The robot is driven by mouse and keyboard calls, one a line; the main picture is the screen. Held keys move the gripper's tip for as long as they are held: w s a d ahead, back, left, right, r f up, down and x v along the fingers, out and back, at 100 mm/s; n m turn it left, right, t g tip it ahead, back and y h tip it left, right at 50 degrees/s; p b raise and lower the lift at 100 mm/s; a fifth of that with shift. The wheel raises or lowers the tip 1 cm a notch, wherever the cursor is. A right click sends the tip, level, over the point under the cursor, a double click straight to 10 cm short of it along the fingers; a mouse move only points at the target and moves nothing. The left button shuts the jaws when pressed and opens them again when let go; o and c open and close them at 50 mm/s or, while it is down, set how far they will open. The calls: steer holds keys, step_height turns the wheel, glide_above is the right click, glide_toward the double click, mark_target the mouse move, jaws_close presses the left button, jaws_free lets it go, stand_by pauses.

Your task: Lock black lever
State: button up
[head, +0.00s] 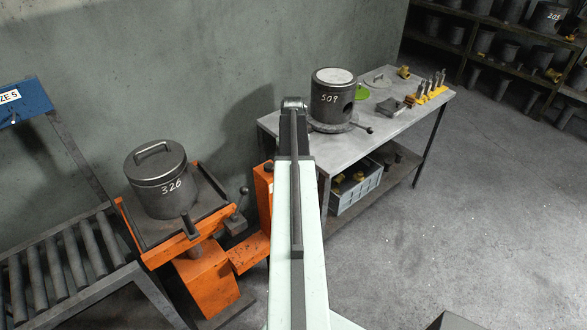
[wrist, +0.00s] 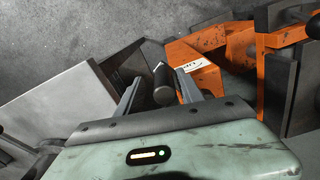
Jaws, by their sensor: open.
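A black lever with a cylindrical grip (wrist: 163,86) shows in the wrist view, in front of the orange press frame (wrist: 207,68). My gripper (wrist: 158,92) is open, with one finger on each side of the black grip in the picture. I cannot tell whether either finger touches it. In the head view my arm reaches towards the wall and hides its own end. There, a dark lever with a round knob (head: 244,191) stands at the right side of the orange press (head: 208,280). I cannot tell if it is the same lever.
A lidded pot marked 326 (head: 162,184) stands on the press. A roller conveyor (head: 62,262) is at the left. A grey workbench (head: 408,120) at the right bears a pot marked 509 (head: 331,98) and tools. The floor at the right is clear.

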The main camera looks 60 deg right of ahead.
steer(key=shift+r, duration=0.1)
jaws_close()
steer(key=shift+s, duration=0.15)
stand_by(1.1)
